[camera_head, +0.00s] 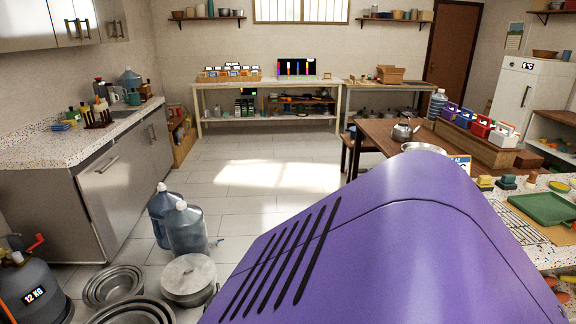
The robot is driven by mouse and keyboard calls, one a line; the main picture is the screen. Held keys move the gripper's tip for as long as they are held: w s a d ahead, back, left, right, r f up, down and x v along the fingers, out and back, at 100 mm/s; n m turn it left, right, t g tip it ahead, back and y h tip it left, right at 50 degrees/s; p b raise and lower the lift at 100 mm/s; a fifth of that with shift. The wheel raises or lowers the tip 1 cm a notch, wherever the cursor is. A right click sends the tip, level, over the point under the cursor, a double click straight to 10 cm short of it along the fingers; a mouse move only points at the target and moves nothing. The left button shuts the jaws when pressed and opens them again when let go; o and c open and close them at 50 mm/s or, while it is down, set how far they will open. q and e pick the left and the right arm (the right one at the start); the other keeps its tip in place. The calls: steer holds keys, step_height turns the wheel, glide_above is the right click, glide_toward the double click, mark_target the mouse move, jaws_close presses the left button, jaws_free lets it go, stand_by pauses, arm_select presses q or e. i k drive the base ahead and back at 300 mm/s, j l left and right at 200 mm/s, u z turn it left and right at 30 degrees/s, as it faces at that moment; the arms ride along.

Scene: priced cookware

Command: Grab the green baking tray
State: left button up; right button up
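The green baking tray (545,208) lies at the right side of the head view. It is a shallow rectangular tray with a raised rim, on a speckled counter, over what looks like a tan board. Its right end comes near the picture's edge. Neither my left nor my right gripper is in view, so their distance from the tray and their state do not show.
A wooden table (384,137) with a kettle (404,131) stands farther back. Large bottles (187,230) and metal pots (189,279) stand on the left floor. The middle floor is clear.

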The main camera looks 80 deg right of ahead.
mark_target(548, 208)
steer(key=z, duration=4.15)
steer(key=i+l, duration=0.9)
steer(key=i+u, duration=0.05)
